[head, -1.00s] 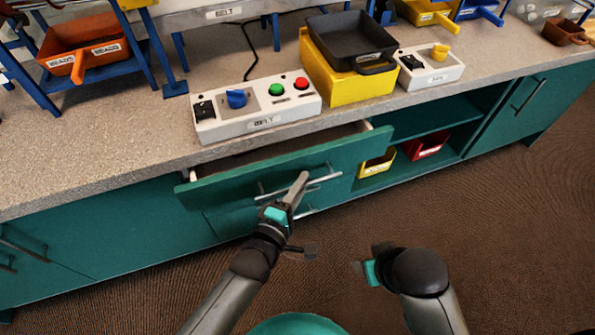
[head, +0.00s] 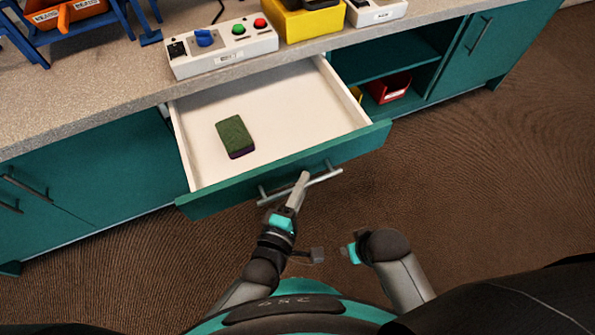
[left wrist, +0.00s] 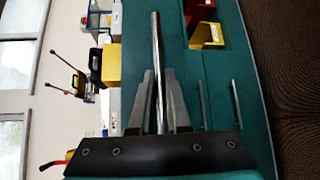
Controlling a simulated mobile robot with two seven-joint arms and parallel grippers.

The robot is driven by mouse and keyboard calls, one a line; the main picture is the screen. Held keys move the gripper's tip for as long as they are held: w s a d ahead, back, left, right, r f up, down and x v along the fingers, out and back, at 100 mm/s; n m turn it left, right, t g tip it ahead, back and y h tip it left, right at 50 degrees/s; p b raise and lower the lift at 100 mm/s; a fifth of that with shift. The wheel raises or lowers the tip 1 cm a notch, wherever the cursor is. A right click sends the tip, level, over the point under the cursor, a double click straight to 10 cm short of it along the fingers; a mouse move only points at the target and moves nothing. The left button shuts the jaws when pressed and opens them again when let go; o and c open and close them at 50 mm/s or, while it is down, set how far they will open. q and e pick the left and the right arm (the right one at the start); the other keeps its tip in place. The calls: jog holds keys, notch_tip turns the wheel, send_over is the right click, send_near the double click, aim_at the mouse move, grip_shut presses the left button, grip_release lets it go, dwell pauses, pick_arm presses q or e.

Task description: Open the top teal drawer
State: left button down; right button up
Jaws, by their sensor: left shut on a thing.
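The top teal drawer (head: 362,142) is pulled well out from the cabinet, its white inside showing in the head view. Its silver bar handle (head: 328,178) runs along the front. My left gripper (head: 302,178) is shut on this handle. In the left wrist view the bar (left wrist: 157,60) passes between the two grey fingers (left wrist: 159,105). My right gripper (head: 347,253) hangs to the right of the left one, over the floor and clear of the drawer. Its fingers cannot be made out.
A green and purple block (head: 234,136) lies in the drawer. A control box (head: 222,50) with a blue knob and green and red buttons stands on the counter (head: 90,105) behind. An open shelf with a red bin (head: 388,90) is to the right. The floor (head: 480,190) in front is clear.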

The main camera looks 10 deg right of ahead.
pick_arm(q)
jog(key=shift+s+d, duration=0.15)
jog(key=shift+s, duration=0.35)
pick_arm(e)
jog(key=shift+s+f, duration=0.2)
jog(key=shift+f, duration=0.05)
pick_arm(q)
jog(key=c, duration=0.9)
grip_release()
jog(key=shift+s, duration=0.1)
pick_arm(e)
jog(key=shift+s, duration=0.1)
